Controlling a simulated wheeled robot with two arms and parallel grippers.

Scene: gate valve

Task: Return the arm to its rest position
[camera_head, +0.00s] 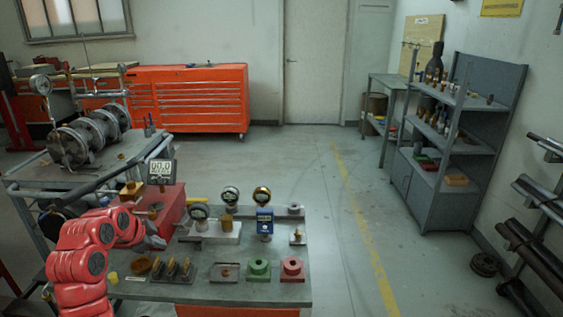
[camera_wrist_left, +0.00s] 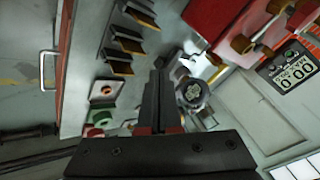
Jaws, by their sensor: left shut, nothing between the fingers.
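My red left arm (camera_head: 84,262) reaches in from the lower left of the head view. Its gripper (camera_head: 157,241) is small there, over the left part of the workbench, near the red box. In the left wrist view the dark fingers of my left gripper (camera_wrist_left: 160,85) are together with nothing between them. They point past a round gauge (camera_wrist_left: 191,93), and I cannot tell how far apart they are. My right gripper is in neither view.
The bench (camera_head: 210,291) carries gauges, a blue device (camera_head: 264,220), a green block (camera_head: 258,268) and a red block (camera_head: 292,268). A digital gauge (camera_head: 161,172) stands behind the gripper. A pipe-and-flange cart (camera_head: 130,150) is at left. Floor right of the bench is clear.

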